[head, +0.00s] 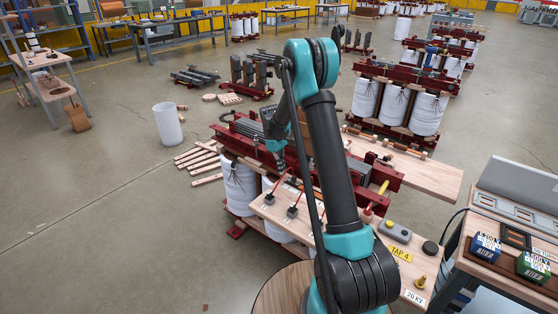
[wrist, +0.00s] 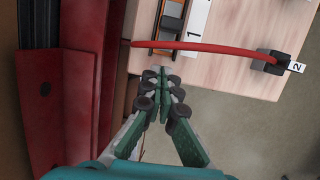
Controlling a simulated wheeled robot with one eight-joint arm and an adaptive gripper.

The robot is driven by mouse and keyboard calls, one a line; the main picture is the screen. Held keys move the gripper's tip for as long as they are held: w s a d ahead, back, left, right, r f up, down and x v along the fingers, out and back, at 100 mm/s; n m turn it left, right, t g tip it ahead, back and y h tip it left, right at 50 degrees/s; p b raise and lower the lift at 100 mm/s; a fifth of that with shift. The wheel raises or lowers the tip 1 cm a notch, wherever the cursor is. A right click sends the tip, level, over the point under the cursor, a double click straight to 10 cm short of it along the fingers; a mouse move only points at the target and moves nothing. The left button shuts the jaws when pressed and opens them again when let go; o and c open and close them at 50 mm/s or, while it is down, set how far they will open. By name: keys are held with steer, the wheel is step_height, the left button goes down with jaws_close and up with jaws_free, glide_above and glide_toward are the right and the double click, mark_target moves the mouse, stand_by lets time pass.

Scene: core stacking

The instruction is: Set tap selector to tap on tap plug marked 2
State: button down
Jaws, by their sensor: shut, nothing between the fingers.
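In the wrist view, a black tap plug (wrist: 268,62) with a white tag marked 2 (wrist: 297,67) sits on the pale wooden board (wrist: 225,65). A red lead (wrist: 200,46) runs from it to the left. My gripper (wrist: 163,80) is shut and empty, its fingertips below the red lead and left of the plug, apart from the plug. A white label marked 1 (wrist: 196,25) lies by a dark, orange-edged part (wrist: 171,18); I cannot tell whether this is the tap selector. In the head view, black plugs (head: 292,211) stand on the board.
A dark red beam (wrist: 82,85) lies left of my gripper in the wrist view. White coils (head: 240,187) stand below. Open floor lies to the left.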

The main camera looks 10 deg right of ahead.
mark_target(290, 179)
steer(key=shift+s+d+r, duration=0.15)
steer(key=shift+s+d, duration=1.05)
steer(key=shift+s, duration=0.05)
steer(key=s+d, duration=0.3)
steer(key=shift+s+d, duration=0.3)
steer(key=w+a, duration=0.3)
steer(key=shift+w+r, duration=0.1)
steer(key=shift+r, duration=0.25)
steer(key=v, duration=0.9)
steer(key=shift+r, duration=0.2)
